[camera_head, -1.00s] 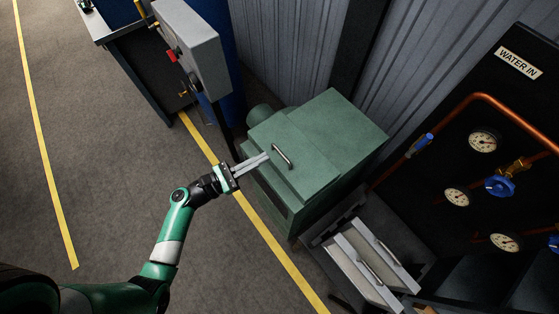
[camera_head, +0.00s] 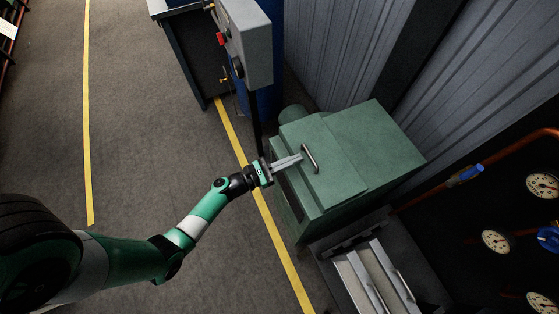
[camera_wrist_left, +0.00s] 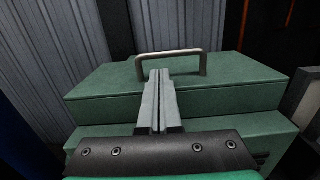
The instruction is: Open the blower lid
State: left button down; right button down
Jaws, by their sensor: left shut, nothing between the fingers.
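The blower is a green metal box (camera_head: 375,160) standing by the grey corrugated wall. Its green lid (camera_head: 335,172) is down and carries a metal bar handle (camera_head: 310,158). My left gripper (camera_head: 300,158) is shut and empty, its fingertips just short of or at the handle. In the left wrist view the shut fingers (camera_wrist_left: 160,75) point at the handle (camera_wrist_left: 172,55), with their tips below its bar near its left leg. I cannot tell whether they touch it. The right gripper is not in view.
A grey control box (camera_head: 245,40) with a red switch stands beyond the blower. Grey drawers or trays with handles (camera_head: 375,280) sit to its lower right. Gauges (camera_head: 495,241) and a copper pipe are at the right. The floor left of the yellow line is clear.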

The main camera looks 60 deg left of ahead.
pick_arm(q)
jog(key=shift+w+d, duration=0.15)
jog(key=shift+w, duration=0.6)
jog(key=shift+r, duration=0.1)
